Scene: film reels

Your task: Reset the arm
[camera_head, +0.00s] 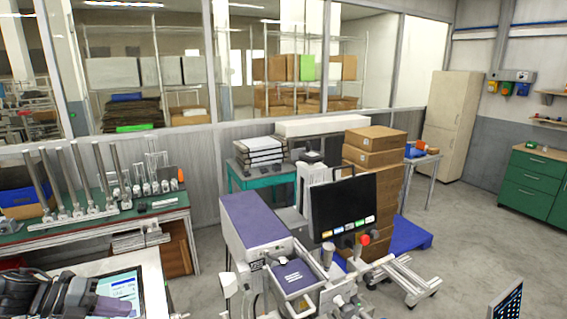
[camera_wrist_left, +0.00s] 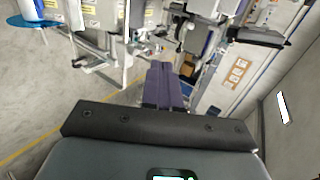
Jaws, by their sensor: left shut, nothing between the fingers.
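My left gripper (camera_head: 110,304) is at the bottom left of the head view, in front of a light-coloured surface with a lit screen (camera_head: 122,288). Its purple fingers also show in the left wrist view (camera_wrist_left: 163,84), side by side and shut, with nothing between them. They point out over the floor, apart from the equipment beyond. My right gripper is in neither view.
A purple-topped machine (camera_head: 252,222) with a black monitor (camera_head: 343,207) stands at the centre. Stacked cardboard boxes (camera_head: 376,145) rest behind it on a blue pallet (camera_head: 408,236). A green bench (camera_head: 90,232) with metal posts is at left. Open floor (camera_head: 455,225) lies to the right.

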